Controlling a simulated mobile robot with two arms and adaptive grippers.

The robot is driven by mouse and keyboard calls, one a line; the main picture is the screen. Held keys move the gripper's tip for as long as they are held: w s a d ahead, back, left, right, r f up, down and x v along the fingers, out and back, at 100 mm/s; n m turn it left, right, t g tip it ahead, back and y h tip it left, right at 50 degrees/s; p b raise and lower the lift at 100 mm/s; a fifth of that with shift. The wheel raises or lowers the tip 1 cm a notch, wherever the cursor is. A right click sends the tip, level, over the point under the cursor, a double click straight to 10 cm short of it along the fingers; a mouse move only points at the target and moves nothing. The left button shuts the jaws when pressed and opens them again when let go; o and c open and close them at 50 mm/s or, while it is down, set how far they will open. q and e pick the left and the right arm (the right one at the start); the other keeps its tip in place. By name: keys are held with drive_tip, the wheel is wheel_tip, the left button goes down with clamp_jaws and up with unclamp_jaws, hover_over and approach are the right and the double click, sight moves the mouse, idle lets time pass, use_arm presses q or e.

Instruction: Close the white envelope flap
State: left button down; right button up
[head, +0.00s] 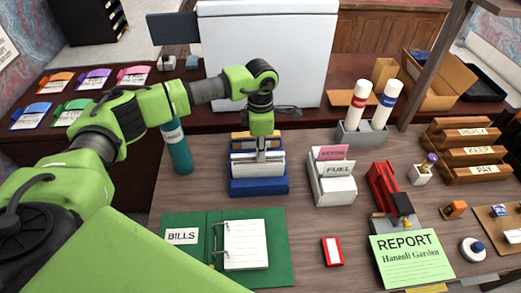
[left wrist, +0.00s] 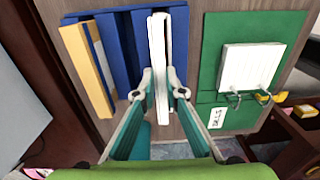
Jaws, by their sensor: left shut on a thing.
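My left gripper (head: 261,152) points down over the blue holder (head: 259,187) near the middle of the desk. Its fingers (left wrist: 160,97) are shut on a thin white item (left wrist: 159,45), which looks like the white envelope, standing on edge at the blue holder (left wrist: 131,45). In the head view the white item (head: 243,168) stands upright in the holder, partly behind the gripper. I cannot make out a flap or tell whether it is open or closed. My right gripper is in neither view.
A yellow item (left wrist: 84,66) stands in the holder's other end. A green folder (head: 276,274) with a white pad lies in front; a teal bottle (head: 179,155) stands left. A white card box (head: 333,189) and red stapler-like item (head: 380,187) stand right. Bare desk lies between folder and holder.

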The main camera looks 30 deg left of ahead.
use_arm(q)
drive_tip(key=shift+s+d+f+t+y+b, duration=0.15)
drive_tip(key=shift+s+f+t+y+b, duration=0.1)
drive_tip(key=shift+t+y+b, duration=0.25)
drive_tip(key=t+b, duration=0.1)
drive_tip(key=b, duration=0.1)
drive_tip(key=t+y+b, duration=0.1)
drive_tip(key=b, duration=0.2)
drive_tip(key=shift+s+d+f+t, duration=0.3)
drive_tip(key=shift+s, duration=0.1)
drive_tip(key=shift+s+r+t+y+b, duration=0.2)
drive_tip(key=shift+t+y+b, duration=0.2)
drive_tip(key=shift+b, duration=0.5)
drive_tip(key=c, duration=2.1)
unclamp_jaws()
drive_tip(key=v, duration=1.2)
drive_tip(key=shift+d, duration=0.1)
